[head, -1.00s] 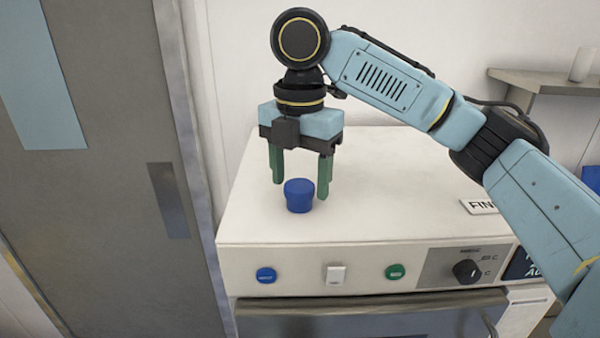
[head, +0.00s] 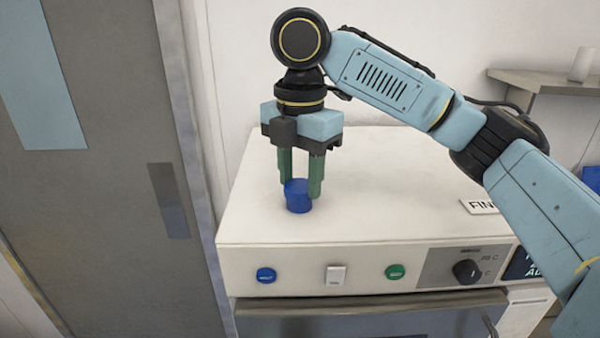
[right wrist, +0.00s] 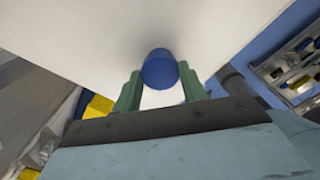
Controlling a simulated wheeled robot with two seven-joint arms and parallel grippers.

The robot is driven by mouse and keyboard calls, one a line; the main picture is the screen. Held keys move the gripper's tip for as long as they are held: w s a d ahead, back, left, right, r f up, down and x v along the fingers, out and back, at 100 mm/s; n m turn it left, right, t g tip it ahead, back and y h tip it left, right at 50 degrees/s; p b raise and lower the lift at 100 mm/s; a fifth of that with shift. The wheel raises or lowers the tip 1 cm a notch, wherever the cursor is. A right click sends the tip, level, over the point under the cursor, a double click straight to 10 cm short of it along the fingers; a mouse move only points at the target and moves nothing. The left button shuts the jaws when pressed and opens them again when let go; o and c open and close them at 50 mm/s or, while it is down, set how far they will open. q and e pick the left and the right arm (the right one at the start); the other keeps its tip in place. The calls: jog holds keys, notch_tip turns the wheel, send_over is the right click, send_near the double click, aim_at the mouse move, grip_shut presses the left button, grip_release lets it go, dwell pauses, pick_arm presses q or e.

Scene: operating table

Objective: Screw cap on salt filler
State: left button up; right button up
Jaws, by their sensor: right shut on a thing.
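The blue salt filler cap (head: 298,196) stands upright on the white top of the machine, near its front left. It also shows in the right wrist view (right wrist: 160,69), round and between the finger pads. My right gripper (head: 301,186) points straight down, with its green fingers shut on the cap from two sides. In the right wrist view the gripper (right wrist: 161,85) has a finger on each side of the cap. The filler opening under the cap is hidden. My left gripper is not in view.
The machine's white top (head: 390,190) is clear around the cap. Its front panel carries a blue button (head: 266,275), a white switch (head: 336,275), a green button (head: 396,272) and a black knob (head: 467,272). A grey door (head: 110,200) stands close at left. A shelf (head: 550,82) is at right.

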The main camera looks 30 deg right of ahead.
jog(key=shift+m, duration=0.6)
jog(key=shift+m, duration=1.8)
jog(key=shift+m, duration=1.7)
